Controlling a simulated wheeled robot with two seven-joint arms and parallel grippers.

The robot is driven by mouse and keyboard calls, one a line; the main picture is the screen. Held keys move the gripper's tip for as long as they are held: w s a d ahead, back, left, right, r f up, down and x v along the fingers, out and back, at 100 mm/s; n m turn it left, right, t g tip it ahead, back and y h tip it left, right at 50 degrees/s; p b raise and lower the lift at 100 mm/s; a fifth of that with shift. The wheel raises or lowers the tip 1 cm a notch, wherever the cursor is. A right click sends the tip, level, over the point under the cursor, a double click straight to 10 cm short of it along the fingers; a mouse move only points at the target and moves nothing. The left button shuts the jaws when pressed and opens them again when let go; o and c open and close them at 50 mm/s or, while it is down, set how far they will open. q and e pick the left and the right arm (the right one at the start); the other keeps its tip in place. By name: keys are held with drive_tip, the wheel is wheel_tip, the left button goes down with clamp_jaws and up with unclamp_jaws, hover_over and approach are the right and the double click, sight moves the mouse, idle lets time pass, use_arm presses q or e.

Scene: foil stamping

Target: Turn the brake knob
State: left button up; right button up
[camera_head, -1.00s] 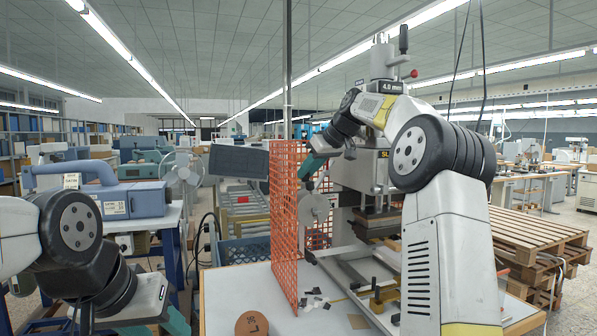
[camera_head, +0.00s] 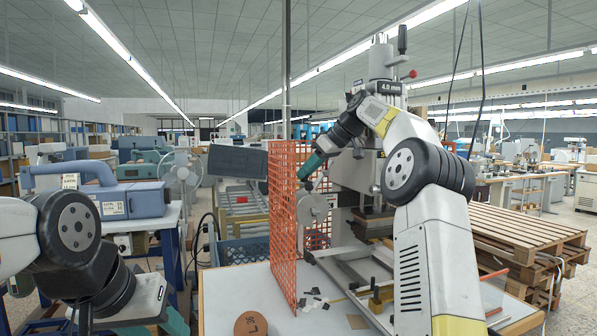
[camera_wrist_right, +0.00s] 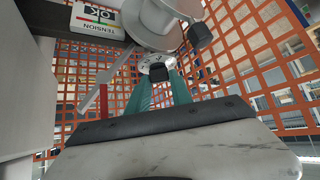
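In the right wrist view, the brake knob (camera_wrist_right: 157,72) is a small black grip on a pale dial with markings. It lies beyond the tips of my right gripper (camera_wrist_right: 160,85), whose teal fingers are spread apart with the knob between their lines. Contact cannot be told. In the head view, my right gripper (camera_head: 308,168) is at the orange mesh guard (camera_head: 284,225), above a grey disc (camera_head: 312,208) on the stamping machine (camera_head: 366,178). The knob is too small to make out there. My left gripper (camera_head: 176,322) is partly cut off at the lower left.
A sign reading TENSION OK (camera_wrist_right: 97,17) and another black knob (camera_wrist_right: 200,36) are close to the right gripper. The worktable (camera_head: 230,300) holds a round brown piece (camera_head: 251,324) and dark scraps (camera_head: 313,303). Wooden pallets (camera_head: 525,240) stand at right.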

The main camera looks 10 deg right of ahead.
drive_tip(key=o, duration=0.4)
drive_tip(key=shift+c, duration=0.2)
drive_tip(key=m+t+h, duration=0.1)
drive_tip(key=m, duration=0.2)
drive_tip(key=shift+s+a+t+h, duration=0.2)
drive_tip(key=shift+a+t+h, duration=0.05)
drive_tip(key=shift+t+h, duration=0.15)
drive_tip(key=m+h, duration=0.1)
drive_tip(key=m+t+h, duration=0.1)
drive_tip(key=m, duration=0.1)
drive_tip(key=m+h, duration=0.2)
drive_tip(key=shift+a, duration=0.25)
drive_tip(key=shift+m, duration=0.3)
drive_tip(key=v, duration=0.8)
drive_tip(key=shift+s+d, duration=0.1)
drive_tip(key=shift+s, duration=0.15)
drive_tip(key=s+f, duration=0.6)
drive_tip(key=s, duration=0.6)
drive_tip(key=s+f+g, duration=0.1)
drive_tip(key=s+f, duration=0.6)
drive_tip(key=s, duration=0.6)
drive_tip(key=shift+s+a+f+g+y, duration=0.2)
drive_tip(key=shift+a+g+y, duration=0.1)
drive_tip(key=shift+a, duration=0.05)
drive_tip(key=shift+c, duration=0.2)
